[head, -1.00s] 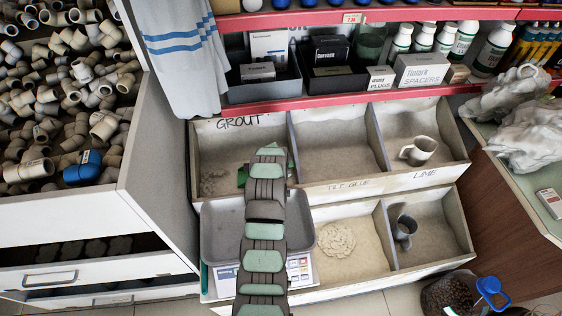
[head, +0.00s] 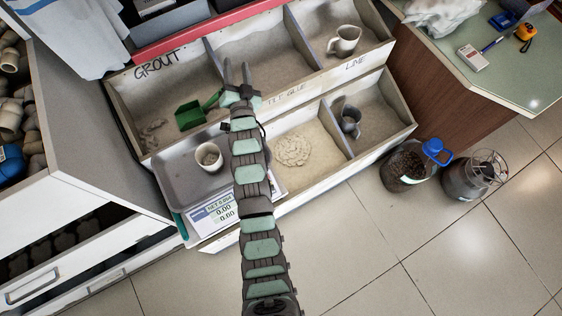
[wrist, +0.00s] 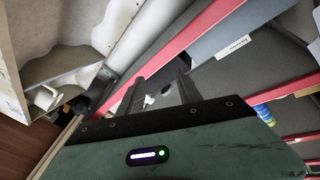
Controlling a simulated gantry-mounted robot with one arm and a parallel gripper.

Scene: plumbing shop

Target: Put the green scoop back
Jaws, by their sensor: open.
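The green scoop (head: 190,115) lies in the grout bin (head: 135,100) in the head view, its handle pointing right toward my gripper. My gripper (head: 236,72) is open, with two dark fingers apart and nothing seen held between them. It is over the divider between the grout bin and the tile glue bin, to the right of and beyond the scoop handle. The handle's end is close to my wrist in the picture; the height gap cannot be told. In the wrist view my fingers (wrist: 158,92) point toward the red shelf, and the scoop does not show.
A scale (head: 219,212) with a grey tray (head: 180,180) stands in front, a small cup (head: 208,157) on it. Metal scoops sit in the lime bin (head: 343,40) and the bin below (head: 346,117). A red shelf edge (head: 175,35) runs behind the bins.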

